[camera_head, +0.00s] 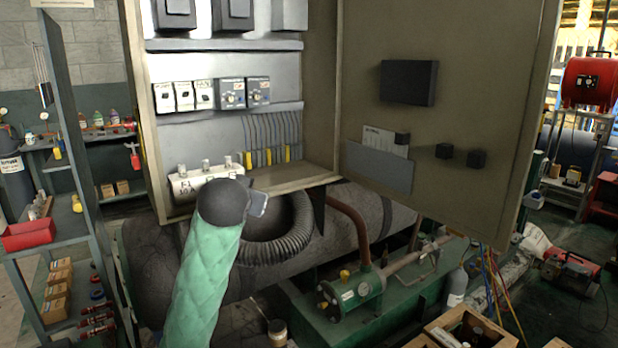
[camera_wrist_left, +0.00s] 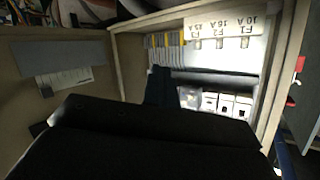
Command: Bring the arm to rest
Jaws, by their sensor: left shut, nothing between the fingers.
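My left arm (camera_head: 205,280) in its green quilted sleeve rises from the bottom of the head view to a dark wrist in front of the open electrical cabinet. My left gripper (camera_head: 259,203) points right, near the cabinet's lower edge, mostly hidden behind the wrist. It is shut and empty. A white fuse block (camera_head: 190,184) is just behind and left of the wrist, partly covered by it; it also shows upside down in the left wrist view (camera_wrist_left: 222,42). I cannot tell whether the gripper touches anything. My right gripper is in neither view.
The cabinet door (camera_head: 430,110) stands open at right. Breakers (camera_head: 205,95) and yellow-tipped wires (camera_head: 270,155) sit inside. A corrugated hose (camera_head: 290,240) and green machinery (camera_head: 350,295) lie below. A shelf rack (camera_head: 80,200) stands left; an open box (camera_head: 465,325) is at the front right.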

